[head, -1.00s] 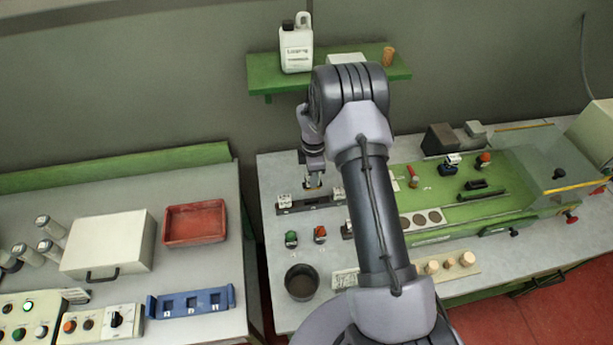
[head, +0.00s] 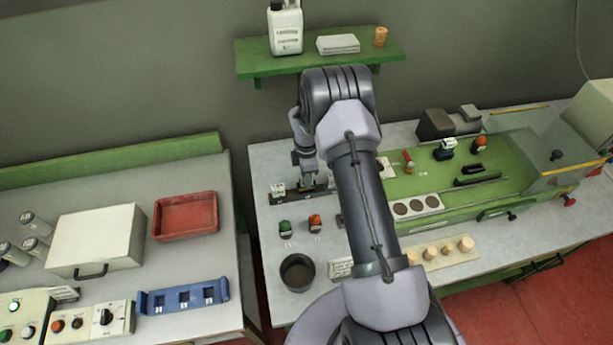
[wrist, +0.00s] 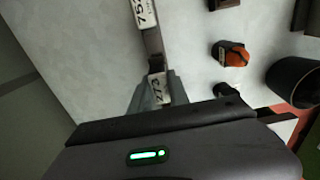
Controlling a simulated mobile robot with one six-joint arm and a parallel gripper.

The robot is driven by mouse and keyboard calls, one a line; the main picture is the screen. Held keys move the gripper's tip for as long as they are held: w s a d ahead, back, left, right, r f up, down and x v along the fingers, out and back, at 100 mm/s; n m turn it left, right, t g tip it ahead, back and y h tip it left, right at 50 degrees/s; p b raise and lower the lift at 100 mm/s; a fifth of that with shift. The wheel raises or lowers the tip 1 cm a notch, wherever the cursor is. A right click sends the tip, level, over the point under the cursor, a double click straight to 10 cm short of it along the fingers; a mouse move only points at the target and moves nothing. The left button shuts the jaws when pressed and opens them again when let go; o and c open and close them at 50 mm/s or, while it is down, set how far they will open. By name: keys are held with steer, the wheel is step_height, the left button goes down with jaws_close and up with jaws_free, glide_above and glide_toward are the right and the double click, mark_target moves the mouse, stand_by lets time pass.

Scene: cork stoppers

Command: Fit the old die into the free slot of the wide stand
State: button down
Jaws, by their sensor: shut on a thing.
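My gripper (head: 308,182) is shut over the long dark stand (head: 290,198) on the right-hand table. In the wrist view, it is shut on what looks like a die with a white face (wrist: 160,90), numbered roughly 273. A second white-faced die (head: 278,189) stands at the stand's left end; it also shows in the wrist view (wrist: 146,12). The dark stand (wrist: 155,48) runs between them. I cannot tell whether the held die is seated or just above the stand. My arm hides the stand's right end in the head view.
Green (head: 286,227) and orange (head: 315,222) knobbed pieces and a dark cup (head: 297,272) stand in front of the dark stand. A blue holder (head: 152,303) with square openings lies on the left table, near a red tray (head: 216,213). A green shelf (head: 245,62) hangs behind.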

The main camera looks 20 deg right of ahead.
steer(key=shift+f+b, duration=1.4)
steer(key=shift+f, duration=0.25)
stand_by(1.5)
steer(key=c, duration=1.2)
jaws_free()
steer(key=shift+o, duration=0.2)
step_height(320, 180, up, 18)
steer(key=p, duration=0.2)
steer(key=shift+f, duration=0.25)
steer(key=shift+f, duration=0.1)
